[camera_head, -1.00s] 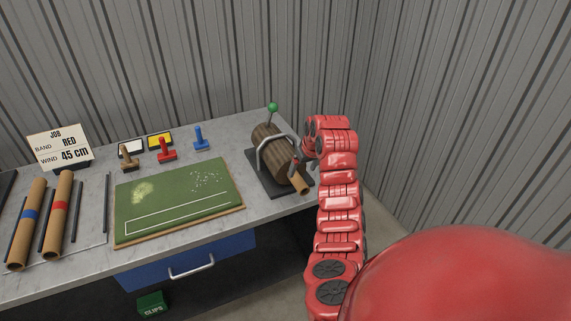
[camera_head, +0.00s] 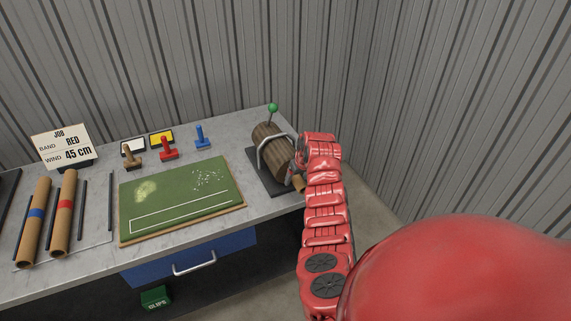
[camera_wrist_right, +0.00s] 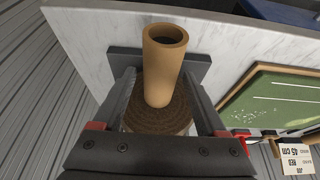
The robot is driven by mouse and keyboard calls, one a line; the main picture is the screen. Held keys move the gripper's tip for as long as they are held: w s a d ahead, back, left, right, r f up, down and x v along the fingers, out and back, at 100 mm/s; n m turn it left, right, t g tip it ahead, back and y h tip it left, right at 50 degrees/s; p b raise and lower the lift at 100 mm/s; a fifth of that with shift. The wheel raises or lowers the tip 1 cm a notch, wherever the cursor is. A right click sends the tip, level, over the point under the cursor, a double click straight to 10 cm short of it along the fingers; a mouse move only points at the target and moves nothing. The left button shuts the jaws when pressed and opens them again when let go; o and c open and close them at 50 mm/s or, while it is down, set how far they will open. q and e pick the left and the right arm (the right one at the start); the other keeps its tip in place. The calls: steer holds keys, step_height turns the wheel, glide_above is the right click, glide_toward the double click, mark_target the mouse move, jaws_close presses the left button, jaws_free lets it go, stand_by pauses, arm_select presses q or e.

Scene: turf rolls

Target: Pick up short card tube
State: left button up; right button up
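The short card tube (camera_wrist_right: 164,60) is a plain tan hollow cylinder. In the right wrist view it stands out from the end of a brown, wood-like roll (camera_wrist_right: 150,122). In the head view only a small tan part of the tube (camera_head: 298,183) shows beside the roll (camera_head: 268,145). My right gripper (camera_wrist_right: 160,82) is open, with one finger on each side of the tube and a gap visible on both sides. In the head view the right wrist covers most of its fingers. My left gripper is not in view.
The roll sits under a metal hoop on a dark base (camera_head: 259,172) at the table's right end. A green turf mat (camera_head: 180,205) lies left of it. Corrugated walls close the back and right.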

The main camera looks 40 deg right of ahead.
jaws_close()
stand_by(0.4)
